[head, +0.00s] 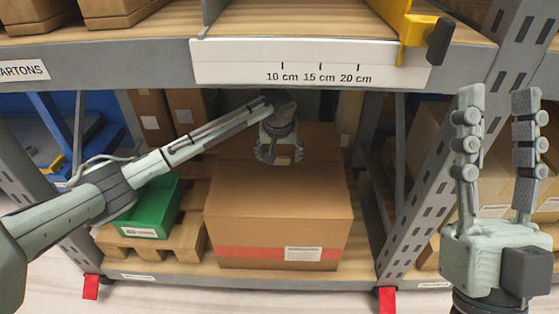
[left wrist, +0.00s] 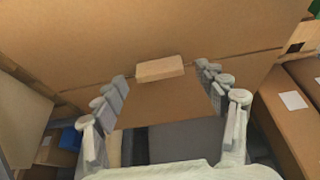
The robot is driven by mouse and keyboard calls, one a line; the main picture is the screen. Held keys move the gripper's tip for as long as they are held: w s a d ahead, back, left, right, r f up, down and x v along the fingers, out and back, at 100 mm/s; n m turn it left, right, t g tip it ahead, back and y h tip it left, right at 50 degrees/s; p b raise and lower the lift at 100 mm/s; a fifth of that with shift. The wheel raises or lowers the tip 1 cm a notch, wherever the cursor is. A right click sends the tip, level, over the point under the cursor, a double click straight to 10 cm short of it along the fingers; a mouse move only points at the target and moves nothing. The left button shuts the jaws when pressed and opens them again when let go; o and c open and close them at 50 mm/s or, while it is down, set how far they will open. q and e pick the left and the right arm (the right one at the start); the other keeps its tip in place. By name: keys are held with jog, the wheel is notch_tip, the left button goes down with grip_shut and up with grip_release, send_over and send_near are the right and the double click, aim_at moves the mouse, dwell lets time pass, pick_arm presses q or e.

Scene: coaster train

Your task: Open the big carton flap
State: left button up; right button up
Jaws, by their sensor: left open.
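The big brown carton (head: 278,205) stands on the lower shelf, with a red band and a white label on its front. Its top looks closed in the head view; the far part is partly hidden by my left gripper. My left gripper (head: 280,157) is over the carton's rear top, open, fingers down. A small light tab (left wrist: 160,68) lies between its fingers in the left wrist view, against brown cardboard (left wrist: 210,45); contact cannot be told. My right gripper (head: 497,105) is open and empty, fingers up, at the right, away from the carton.
A green crate (head: 150,212) sits on a wooden pallet (head: 150,243) left of the carton. The upper shelf edge with a measuring strip (head: 310,64) runs above my left arm. Grey rack posts (head: 415,190) stand beside the bay. More cartons are at the right.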

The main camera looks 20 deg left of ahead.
pick_arm(q)
jog(key=shift+x, duration=0.75)
jog(key=shift+w, duration=0.1)
jog(key=shift+c, duration=0.4)
grip_shut()
